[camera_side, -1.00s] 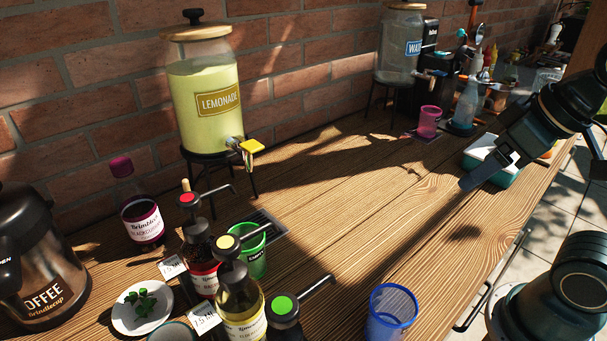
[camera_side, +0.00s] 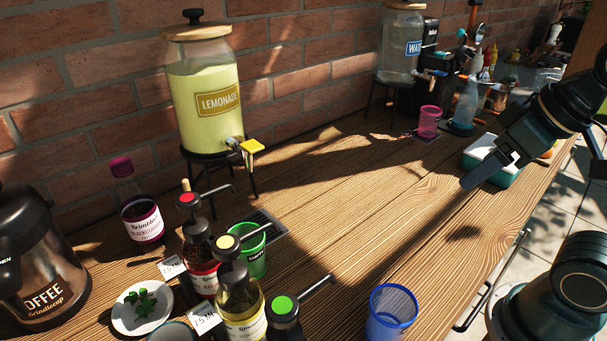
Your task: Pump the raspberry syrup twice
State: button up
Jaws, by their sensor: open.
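Three syrup bottles with pump tops stand at the front left. One has a red pump head (camera_side: 188,199), one a yellow pump head (camera_side: 228,243) and one a green pump head (camera_side: 284,306). The red-topped bottle (camera_side: 204,280) holds dark liquid and has a red label, partly hidden by the yellow-topped bottle; its flavour name is too small to read. My gripper (camera_side: 474,182) is open and empty above the right part of the table, far from the bottles.
A lemonade dispenser (camera_side: 207,117) stands behind the bottles. A purple-capped bottle (camera_side: 143,220), a coffee urn (camera_side: 48,270) and a plate with leaves (camera_side: 121,319) are at left. A blue cup (camera_side: 391,322) stands in front, a pink cup (camera_side: 428,122) farther back. The table's middle is clear.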

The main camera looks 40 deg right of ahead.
jog(key=shift+w+a+r, duration=0.1)
jog(key=shift+w+r, duration=0.15)
jog(key=c, duration=0.7)
jog(key=shift+w+a+r+n, duration=0.3)
jog(key=shift+w+a+r, duration=0.1)
jog(key=shift+w+r, duration=0.4)
grip_shut()
jog(key=w+a+r+n+g+y, duration=0.1)
jog(key=w+a+r+n, duration=0.1)
jog(key=w+a+r, duration=0.3)
jog(key=w+a+r+n+g, duration=0.1)
jog(key=w+a+r, duration=0.1)
jog(key=w+a, duration=0.5)
jog(key=w+a+n, duration=0.1)
jog(key=w+a, duration=0.2)
jog(key=a, duration=0.3)
jog(key=w+a+n+g, duration=0.1)
jog(key=w+a, duration=0.2)
jog(key=a, duration=0.4)
jog(key=w+a+n, duration=0.2)
jog(key=w+a, duration=0.1)
jog(key=a, duration=0.3)
jog(key=shift+a+f+y, duration=0.15)
jog(key=shift+f+y, duration=0.25)
jog(key=shift+f, duration=0.25)
jog(key=shift+f, duration=2.5)
